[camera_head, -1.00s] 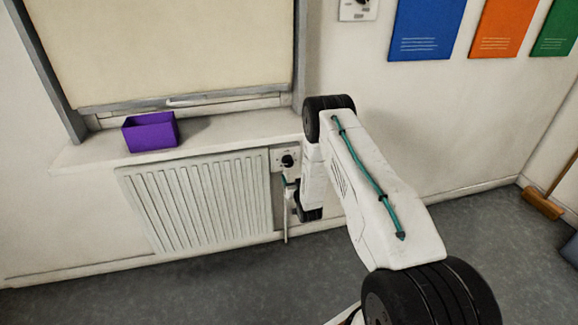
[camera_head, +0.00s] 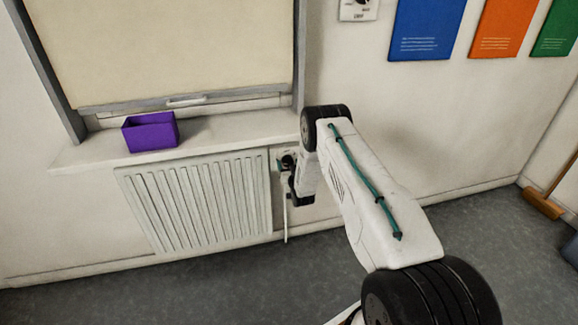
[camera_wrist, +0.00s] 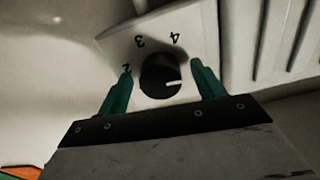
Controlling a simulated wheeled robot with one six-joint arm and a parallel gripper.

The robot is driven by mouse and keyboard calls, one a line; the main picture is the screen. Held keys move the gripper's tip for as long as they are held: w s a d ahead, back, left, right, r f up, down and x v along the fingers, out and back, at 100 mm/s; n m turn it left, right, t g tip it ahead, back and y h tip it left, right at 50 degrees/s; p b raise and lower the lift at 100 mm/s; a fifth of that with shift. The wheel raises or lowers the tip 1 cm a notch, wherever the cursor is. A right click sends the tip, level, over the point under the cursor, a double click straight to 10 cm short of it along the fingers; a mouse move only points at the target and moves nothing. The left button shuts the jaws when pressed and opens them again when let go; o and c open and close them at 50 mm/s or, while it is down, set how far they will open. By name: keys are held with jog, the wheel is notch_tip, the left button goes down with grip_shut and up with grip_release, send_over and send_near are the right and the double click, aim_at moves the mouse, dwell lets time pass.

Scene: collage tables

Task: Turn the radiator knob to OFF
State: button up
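The radiator knob (camera_wrist: 160,77) is a round black dial with a white pointer line, on a pale plate (camera_wrist: 196,22) marked with numbers; 2, 3 and 4 are readable in the wrist view. The pointer faces right in that view, past the 4. My gripper (camera_wrist: 162,84) is open, its two teal fingers on either side of the knob, with visible gaps; I cannot tell how deep they reach. In the head view the gripper (camera_head: 285,168) is at the plate beside the radiator (camera_head: 200,200), mostly hiding the knob. No OFF mark is visible.
A purple box (camera_head: 151,132) stands on the window sill (camera_head: 225,128) above the radiator. A second dial plate (camera_head: 358,9) is higher on the wall, left of the blue poster (camera_head: 426,28). A broom (camera_head: 543,204) stands at far right.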

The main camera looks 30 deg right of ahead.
jog(key=c, duration=0.9)
jog(key=shift+o, duration=0.2)
